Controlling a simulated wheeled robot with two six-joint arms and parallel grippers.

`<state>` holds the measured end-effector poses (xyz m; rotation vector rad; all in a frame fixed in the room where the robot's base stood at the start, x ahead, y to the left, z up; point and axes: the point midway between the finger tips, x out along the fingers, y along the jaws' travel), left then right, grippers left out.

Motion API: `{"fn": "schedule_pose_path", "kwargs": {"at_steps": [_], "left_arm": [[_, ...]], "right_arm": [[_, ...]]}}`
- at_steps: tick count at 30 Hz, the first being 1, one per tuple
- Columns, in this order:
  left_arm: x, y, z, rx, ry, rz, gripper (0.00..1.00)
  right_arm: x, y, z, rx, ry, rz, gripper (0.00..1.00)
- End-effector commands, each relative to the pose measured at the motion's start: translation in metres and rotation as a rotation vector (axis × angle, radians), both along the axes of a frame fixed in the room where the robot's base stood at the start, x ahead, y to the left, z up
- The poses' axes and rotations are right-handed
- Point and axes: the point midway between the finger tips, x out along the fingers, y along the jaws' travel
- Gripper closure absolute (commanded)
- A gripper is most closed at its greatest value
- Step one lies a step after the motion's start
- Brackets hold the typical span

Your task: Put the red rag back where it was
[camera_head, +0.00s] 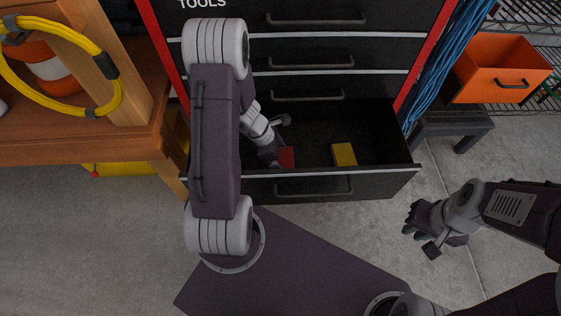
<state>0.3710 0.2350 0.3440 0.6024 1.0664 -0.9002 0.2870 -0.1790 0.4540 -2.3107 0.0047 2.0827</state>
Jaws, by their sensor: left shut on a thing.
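The red rag (286,157) is a small red square low in the open drawer (378,184), near its front wall and left of centre. My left gripper (276,154) reaches down into the drawer and is shut on the rag. My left arm hides part of the drawer's left side, and I cannot tell whether the rag touches the drawer floor. My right gripper (422,231) is open and empty, outside the drawer to the lower right.
A yellow block-like item (343,154) lies in the drawer right of the rag. The black tool chest (310,50) has other drawers above, shut. A wooden bench (80,150) stands left; an orange bin (500,70) and blue cables (440,65) are right.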

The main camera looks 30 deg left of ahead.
Motion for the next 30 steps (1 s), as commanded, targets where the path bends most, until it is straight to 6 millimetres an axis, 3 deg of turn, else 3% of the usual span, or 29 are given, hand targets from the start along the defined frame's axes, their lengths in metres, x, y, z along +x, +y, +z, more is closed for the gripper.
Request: {"fn": "schedule_pose_path", "kwargs": {"at_steps": [1, 13, 14, 23, 30], "left_arm": [[-0.001, 0.002, -0.013, 0.001, 0.001, 0.004, 0.54], [-0.001, 0.002, -0.015, 0.000, 0.002, 0.005, 0.54], [-0.001, 0.002, -0.013, 0.000, 0.002, 0.005, 0.02], [-0.001, 0.002, -0.005, 0.000, 0.001, 0.005, 0.00], [-0.012, 0.021, 0.055, 0.001, 0.000, 0.008, 0.00]], "right_arm": [[0.000, 0.000, -0.012, 0.000, 0.001, 0.000, 0.82], [0.000, 0.000, -0.014, 0.000, 0.001, 0.000, 0.82], [0.000, 0.000, -0.012, 0.000, 0.001, 0.000, 0.82], [0.000, 0.000, -0.005, 0.000, 0.001, 0.000, 0.82], [0.000, 0.000, 0.045, 0.000, 0.001, 0.000, 0.82]]}}
